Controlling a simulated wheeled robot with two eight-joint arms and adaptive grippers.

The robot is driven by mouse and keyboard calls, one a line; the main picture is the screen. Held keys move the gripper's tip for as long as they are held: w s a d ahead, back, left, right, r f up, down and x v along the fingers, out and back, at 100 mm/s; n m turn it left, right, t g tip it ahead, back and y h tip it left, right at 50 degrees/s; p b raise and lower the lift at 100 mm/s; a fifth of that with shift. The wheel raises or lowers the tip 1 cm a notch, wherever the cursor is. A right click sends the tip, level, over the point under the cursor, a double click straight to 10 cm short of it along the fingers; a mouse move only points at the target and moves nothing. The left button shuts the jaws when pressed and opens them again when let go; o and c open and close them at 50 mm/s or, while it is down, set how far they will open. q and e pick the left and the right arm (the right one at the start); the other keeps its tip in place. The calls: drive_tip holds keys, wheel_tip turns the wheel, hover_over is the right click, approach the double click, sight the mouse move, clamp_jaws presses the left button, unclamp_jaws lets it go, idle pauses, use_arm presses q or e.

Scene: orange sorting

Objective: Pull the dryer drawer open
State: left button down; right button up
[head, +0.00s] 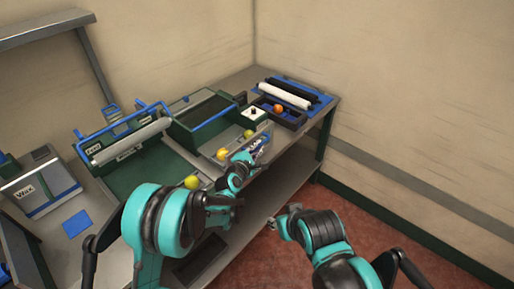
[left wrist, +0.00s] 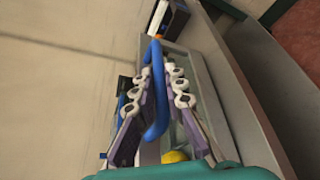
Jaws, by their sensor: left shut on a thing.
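My left gripper (head: 262,148) reaches over the bench at the front of the green box (head: 178,133). In the left wrist view its two jointed fingers (left wrist: 163,98) lie on either side of a blue bar handle (left wrist: 157,60), and it is shut on that handle. The handle belongs to a pale grey drawer or tray (left wrist: 205,90). How far the drawer stands out is hard to tell, since my gripper hides part of it in the head view. My right arm's end (head: 285,222) shows low in the head view, over the floor; its finger state is unclear.
An orange (head: 278,108) sits in a dark tray beside white and black rollers (head: 285,94). Open floor (head: 350,215) lies right of the bench.

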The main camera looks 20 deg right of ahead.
use_arm(q)
drive_tip(key=c, duration=1.6)
unclamp_jaws()
drive_tip(key=shift+o, duration=0.2)
drive_tip(key=v, duration=1.2)
